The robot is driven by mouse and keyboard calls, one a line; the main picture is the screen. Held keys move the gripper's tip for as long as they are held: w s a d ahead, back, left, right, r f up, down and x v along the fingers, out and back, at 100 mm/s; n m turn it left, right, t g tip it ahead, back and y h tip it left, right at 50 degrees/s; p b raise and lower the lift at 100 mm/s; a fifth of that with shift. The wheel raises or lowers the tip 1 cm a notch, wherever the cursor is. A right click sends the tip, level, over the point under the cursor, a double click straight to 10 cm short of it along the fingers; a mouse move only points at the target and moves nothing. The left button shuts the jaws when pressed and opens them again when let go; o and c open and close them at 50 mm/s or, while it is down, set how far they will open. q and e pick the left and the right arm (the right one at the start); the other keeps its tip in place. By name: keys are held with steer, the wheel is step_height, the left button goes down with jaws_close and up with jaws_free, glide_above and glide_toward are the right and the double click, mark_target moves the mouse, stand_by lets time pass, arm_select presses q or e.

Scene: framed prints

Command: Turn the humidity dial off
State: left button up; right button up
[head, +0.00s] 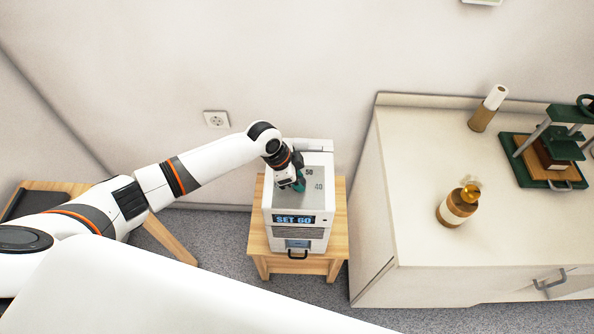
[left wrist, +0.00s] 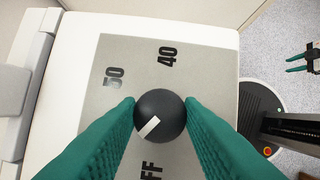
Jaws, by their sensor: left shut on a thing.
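The humidity dial (left wrist: 160,115) is a round black knob with a white pointer mark on a grey panel. In the left wrist view its pointer aims to the lower left, between the partly hidden OFF label, of which "FF" shows, and the left finger. The labels 50 and 40 are readable. My left gripper (left wrist: 160,118) is shut on the dial, one green finger on each side. In the head view my left gripper (head: 298,184) covers the dial on top of the white humidifier box (head: 318,225). Its display (head: 294,219) reads SET 60. My right gripper (left wrist: 303,62) hangs open and empty at the right edge.
The box stands on a small wooden stool (head: 258,240). A white counter (head: 405,170) to the right holds an amber bottle (head: 459,206), a paper-topped roll (head: 487,109) and a green press (head: 545,150). A wall socket (head: 216,119) is behind. Carpet lies around the stool.

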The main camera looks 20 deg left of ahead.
arm_select(q)
steer(key=n+p, duration=0.1)
steer(key=p, duration=0.1)
steer(key=n+t+p, duration=0.1)
steer(key=n+p, duration=0.1)
steer(key=shift+s+d+r+n+y, duration=0.15)
steer(key=shift+r+n+y, duration=0.15)
steer(key=shift+r, duration=0.05)
steer(key=shift+f+n+t+y+p, duration=0.15)
steer(key=shift+n+t+y+p, duration=0.15)
steer(key=shift+n+p, duration=0.6)
steer(key=shift+f+n+t+y+p, duration=0.1)
steer(key=shift+n+t+y+p, duration=0.2)
steer(key=shift+n+p, duration=0.6)
steer(key=o, duration=1)
steer(key=shift+c, duration=0.2)
steer(key=b+v, duration=0.2)
steer(key=v, duration=1)
